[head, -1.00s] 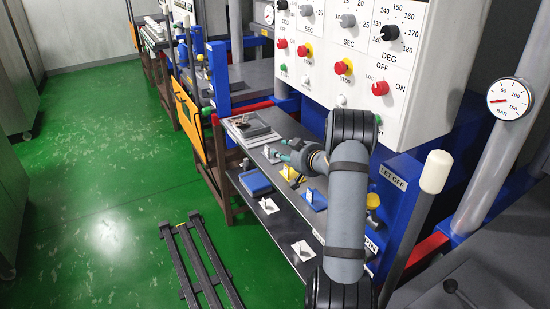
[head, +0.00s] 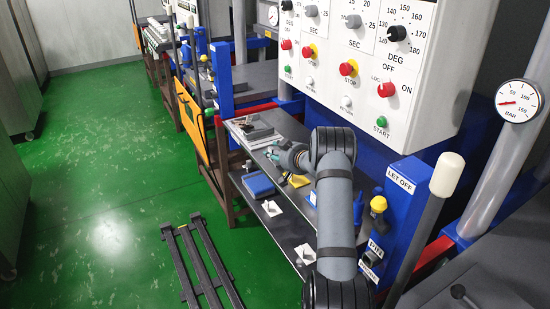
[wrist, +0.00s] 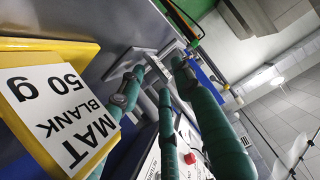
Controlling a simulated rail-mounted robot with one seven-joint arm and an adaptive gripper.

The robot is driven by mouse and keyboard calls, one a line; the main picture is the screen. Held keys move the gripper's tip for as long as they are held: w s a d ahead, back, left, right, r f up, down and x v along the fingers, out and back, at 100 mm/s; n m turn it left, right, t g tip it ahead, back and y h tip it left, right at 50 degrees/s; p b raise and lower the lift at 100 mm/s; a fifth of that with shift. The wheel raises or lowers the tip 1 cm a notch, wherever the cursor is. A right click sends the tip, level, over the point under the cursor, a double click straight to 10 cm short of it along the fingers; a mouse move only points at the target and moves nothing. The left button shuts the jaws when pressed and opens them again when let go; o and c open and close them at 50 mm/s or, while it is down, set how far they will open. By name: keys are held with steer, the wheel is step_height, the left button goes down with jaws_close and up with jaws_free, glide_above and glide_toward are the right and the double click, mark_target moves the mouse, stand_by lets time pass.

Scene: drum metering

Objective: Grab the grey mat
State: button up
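A flat dark grey piece (head: 257,133), which looks like the grey mat, lies at the far end of the upper shelf in the head view. A grey slab (wrist: 122,62) also shows in the wrist view beyond the fingertips. My gripper (head: 272,151) is just on the near side of the grey piece, over the shelf. In the wrist view its green fingers (wrist: 155,78) stand apart with nothing visibly held. Whether a fingertip touches the grey piece cannot be told.
A yellow block (wrist: 50,58) labelled "MAT BLANK 50 g" is close on the wrist view's left. A blue block (head: 258,184), a yellow piece (head: 299,181) and white cards share the shelves. The control panel (head: 400,60) rises behind. A black slatted frame (head: 200,265) lies on the green floor.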

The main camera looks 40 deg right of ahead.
steer(key=shift+c, duration=1.3)
jaws_close()
steer(key=shift+r, duration=0.15)
